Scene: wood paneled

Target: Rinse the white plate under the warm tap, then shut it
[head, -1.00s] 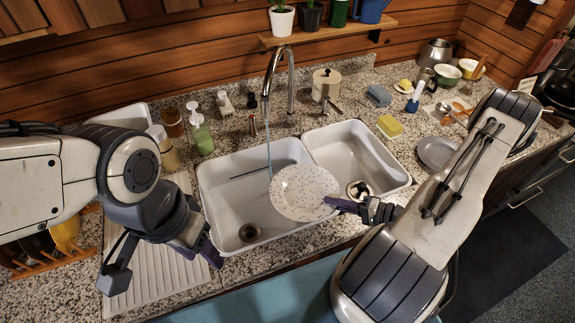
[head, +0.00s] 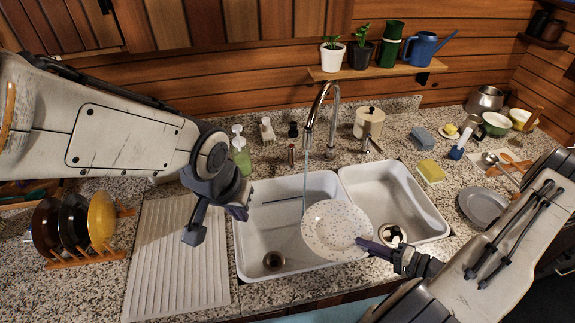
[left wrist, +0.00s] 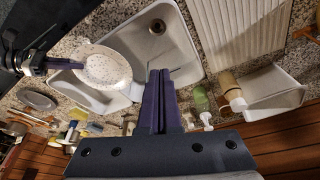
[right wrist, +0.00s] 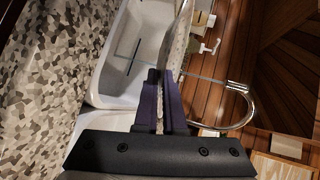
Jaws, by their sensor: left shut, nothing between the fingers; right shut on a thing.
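The white speckled plate (head: 335,229) is tilted over the sink, near the divider between its two basins. My right gripper (head: 368,247) is shut on its right edge; the right wrist view shows the plate (right wrist: 181,40) between the fingers (right wrist: 162,90). The chrome tap (head: 318,115) is running, and its thin stream (head: 306,190) comes down at the plate's left edge. A small handle (head: 291,155) stands left of the tap and a lever (head: 372,143) right of it; warm or cold markings are unreadable. My left gripper (head: 238,211) is shut and empty at the left basin's left edge.
The left basin (head: 258,232) and right basin (head: 420,222) have drains. A soap bottle (head: 240,152) stands behind my left gripper. A ribbed drainboard (head: 178,265) and plate rack (head: 85,258) are left. A yellow sponge (head: 430,171) and grey plate (head: 483,205) are right.

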